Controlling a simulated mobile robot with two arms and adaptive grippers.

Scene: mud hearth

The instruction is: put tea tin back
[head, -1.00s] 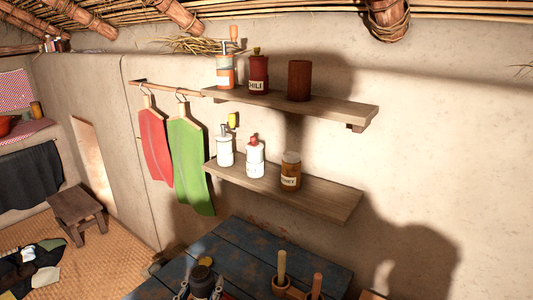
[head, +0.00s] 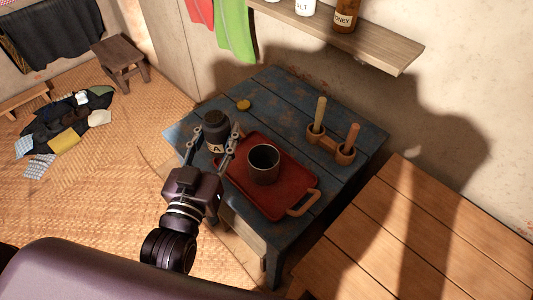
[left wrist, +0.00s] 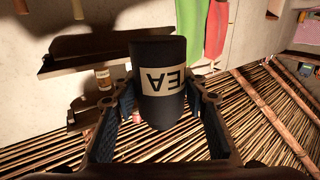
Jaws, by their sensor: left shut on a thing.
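The dark tea tin (head: 216,129) has a brown top and a pale label and stands about upright at the left part of the blue table. My left gripper (head: 217,143) is shut on it, a finger on each side. In the left wrist view the tin (left wrist: 158,95) sits between the two fingers (left wrist: 160,105), its label upside down. I cannot tell whether its base touches the table. The shelf (head: 372,38) with a honey jar (head: 345,15) and a salt container (head: 305,7) is at the top. My right gripper is out of view.
The blue table (head: 285,90) carries a red tray (head: 255,190) with a dark mug (head: 263,165), a yellow lid (head: 244,105) and a wooden holder (head: 330,148) with two handles. A wooden table (head: 420,230) is at right. Clothes (head: 65,125) and a stool (head: 120,55) are on the left.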

